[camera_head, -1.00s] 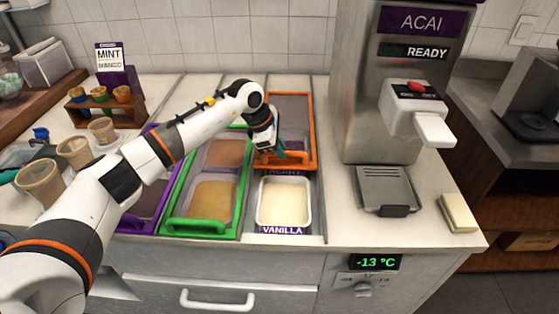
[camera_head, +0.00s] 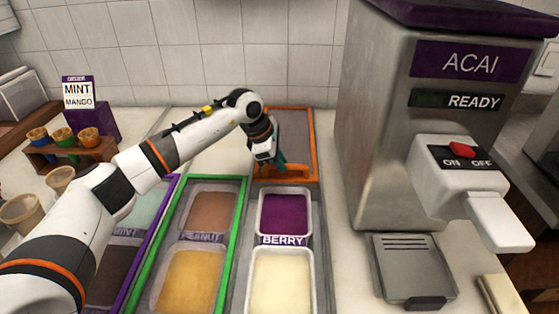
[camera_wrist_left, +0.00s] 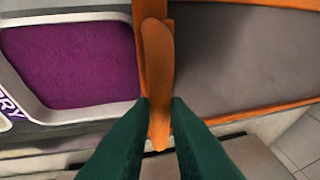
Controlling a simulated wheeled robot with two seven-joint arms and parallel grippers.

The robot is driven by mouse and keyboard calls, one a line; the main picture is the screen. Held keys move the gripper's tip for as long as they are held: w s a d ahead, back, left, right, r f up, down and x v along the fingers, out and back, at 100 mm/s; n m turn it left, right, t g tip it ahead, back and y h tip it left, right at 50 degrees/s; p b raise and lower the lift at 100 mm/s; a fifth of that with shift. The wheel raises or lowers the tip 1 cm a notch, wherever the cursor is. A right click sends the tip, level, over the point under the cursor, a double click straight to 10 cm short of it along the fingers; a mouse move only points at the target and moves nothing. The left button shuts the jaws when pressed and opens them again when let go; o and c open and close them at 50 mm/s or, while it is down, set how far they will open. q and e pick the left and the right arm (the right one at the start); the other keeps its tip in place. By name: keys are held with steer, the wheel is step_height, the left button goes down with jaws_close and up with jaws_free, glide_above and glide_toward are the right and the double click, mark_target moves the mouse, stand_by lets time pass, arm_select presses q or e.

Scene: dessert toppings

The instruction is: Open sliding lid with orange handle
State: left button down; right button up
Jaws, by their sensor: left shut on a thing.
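The orange-framed sliding lid (camera_head: 298,132) lies at the back of the right-hand topping column, with a dark panel inside its frame. Its orange handle (camera_wrist_left: 157,75) is on the near edge. My left gripper (camera_head: 277,167) is shut on that handle; in the left wrist view the green fingers (camera_wrist_left: 158,125) press on both sides of it. In front of the lid the purple berry tub (camera_head: 285,213) is uncovered, and the cream-coloured tub (camera_head: 282,282) is uncovered nearer me. My right gripper is not in view.
Green-framed tubs (camera_head: 240,222) lie left of the berry column, with a purple frame (camera_head: 158,225) further left. The steel acai machine (camera_head: 385,130) stands close on the right. Cone holders (camera_head: 70,150) and a mint sign (camera_head: 78,95) stand at the back left.

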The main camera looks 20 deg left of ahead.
arm_select(q)
steer(key=c, duration=1.4)
jaws_free()
steer(key=v, duration=1.2)
steer(key=shift+s+b, duration=0.1)
steer(key=shift+b, duration=0.3)
